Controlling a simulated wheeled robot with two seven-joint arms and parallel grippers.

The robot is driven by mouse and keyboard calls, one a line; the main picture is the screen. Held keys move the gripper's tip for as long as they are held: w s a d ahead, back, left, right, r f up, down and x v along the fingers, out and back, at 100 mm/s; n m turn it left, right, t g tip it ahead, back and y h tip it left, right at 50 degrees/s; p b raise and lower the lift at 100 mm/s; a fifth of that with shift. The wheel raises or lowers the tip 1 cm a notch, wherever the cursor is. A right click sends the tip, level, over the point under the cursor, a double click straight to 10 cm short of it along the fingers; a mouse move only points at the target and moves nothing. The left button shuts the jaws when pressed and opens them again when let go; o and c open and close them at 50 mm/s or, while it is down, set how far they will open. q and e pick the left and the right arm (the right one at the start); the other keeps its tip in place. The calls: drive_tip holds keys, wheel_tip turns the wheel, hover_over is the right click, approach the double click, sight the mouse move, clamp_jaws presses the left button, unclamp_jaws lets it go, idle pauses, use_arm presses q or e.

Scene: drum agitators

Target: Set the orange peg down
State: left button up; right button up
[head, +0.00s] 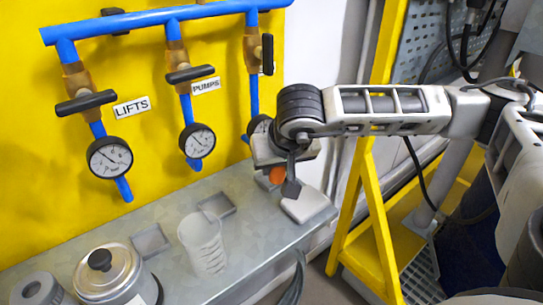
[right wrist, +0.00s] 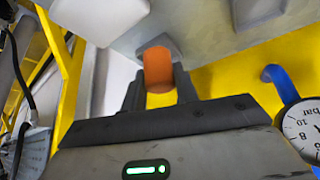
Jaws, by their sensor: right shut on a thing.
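The orange peg (head: 277,174) is between the fingers of my right gripper (head: 283,180), over the far right end of the grey metal shelf (head: 255,235). In the right wrist view the peg (right wrist: 158,66) stands out beyond the fingertips of the right gripper (right wrist: 158,82), which is shut on it. A yellow patch shows between the fingers below the orange part; I cannot tell whether it belongs to the peg. The gap between peg and shelf is unclear. In the head view the arm and gripper hide part of the peg. My left gripper is not in view.
A pale block (head: 305,205) lies close to the gripper's right. Small grey square trays (head: 150,241), a clear beaker (head: 203,245) and a metal pot (head: 112,275) stand further left. Blue pipes with gauges (head: 110,157) line the yellow wall. A yellow frame (head: 353,205) stands right.

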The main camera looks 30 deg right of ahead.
drive_tip(key=w, duration=0.2)
drive_tip(key=w+d, duration=0.1)
drive_tip(key=w, duration=0.1)
drive_tip(key=shift+w+d+f, duration=0.15)
drive_tip(key=shift+w+d, duration=0.05)
drive_tip(key=shift+s+f, duration=0.15)
drive_tip(key=shift+f, duration=0.5)
use_arm(q)
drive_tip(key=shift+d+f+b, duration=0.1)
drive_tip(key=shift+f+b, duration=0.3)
drive_tip(key=shift+b, duration=0.45)
use_arm(e)
drive_tip(key=shift+f, duration=0.65)
drive_tip(key=o, duration=1)
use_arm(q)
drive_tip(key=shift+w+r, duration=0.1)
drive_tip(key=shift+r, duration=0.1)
use_arm(e)
drive_tip(key=shift+o, duration=0.2)
drive_tip(key=shift+r, duration=0.1)
